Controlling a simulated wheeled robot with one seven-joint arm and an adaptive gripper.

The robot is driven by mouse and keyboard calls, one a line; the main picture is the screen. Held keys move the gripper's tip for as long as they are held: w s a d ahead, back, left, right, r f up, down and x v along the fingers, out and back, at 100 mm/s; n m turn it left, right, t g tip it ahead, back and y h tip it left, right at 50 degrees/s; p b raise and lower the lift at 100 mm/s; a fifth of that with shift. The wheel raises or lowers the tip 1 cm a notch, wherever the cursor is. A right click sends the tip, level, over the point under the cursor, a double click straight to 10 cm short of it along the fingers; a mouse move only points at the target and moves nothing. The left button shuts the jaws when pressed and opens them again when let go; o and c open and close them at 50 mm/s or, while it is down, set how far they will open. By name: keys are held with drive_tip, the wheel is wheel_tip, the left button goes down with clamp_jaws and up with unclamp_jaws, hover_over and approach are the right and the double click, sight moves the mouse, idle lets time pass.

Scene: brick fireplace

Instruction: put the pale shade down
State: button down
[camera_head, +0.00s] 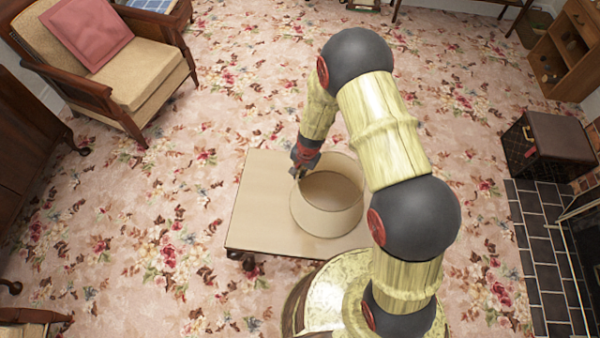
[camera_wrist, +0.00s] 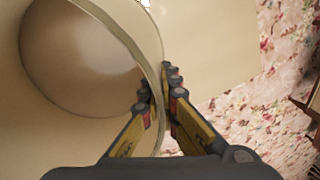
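The pale shade (camera_head: 327,218) is a cream, open-ended ring over the low beige table (camera_head: 262,195). I cannot tell for certain whether its lower edge touches the tabletop. My gripper (camera_head: 299,172) is at the shade's upper left rim. In the wrist view the shade (camera_wrist: 85,60) fills the left side, and its rim runs between the fingertips of my gripper (camera_wrist: 160,90). The fingers are close together on the rim, one inside and one outside. Part of the shade's right side is near my arm in the head view.
The tabletop's left part is bare. A wooden armchair with a pink cushion (camera_head: 88,32) stands at the upper left. A dark box (camera_head: 548,147) and a tiled hearth (camera_head: 540,240) are at the right. Floral carpet (camera_head: 185,190) lies open around the table.

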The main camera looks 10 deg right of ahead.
drive_tip(key=c, duration=2)
unclamp_jaws()
drive_tip(key=shift+c, duration=0.2)
drive_tip(key=s+d+r+n+t+p, duration=0.1)
drive_tip(key=s+d+r+n+p, duration=0.15)
drive_tip(key=r, duration=1.65)
drive_tip(key=s+d+r+n+t+p, duration=0.1)
drive_tip(key=s+r+p, duration=0.15)
drive_tip(key=r, duration=1.55)
drive_tip(key=s+d+r+n+t, duration=0.1)
drive_tip(key=s+d+r+n, duration=0.1)
drive_tip(key=s+r, duration=0.5)
drive_tip(key=s+d+r+n+t+h, duration=0.1)
drive_tip(key=s+d+r+n, duration=0.1)
drive_tip(key=s+r, duration=0.6)
drive_tip(key=s, duration=0.4)
drive_tip(key=shift+d+r+t, duration=0.15)
drive_tip(key=shift+d+t, duration=0.15)
drive_tip(key=shift+w+n, duration=0.1)
drive_tip(key=shift+n, duration=0.15)
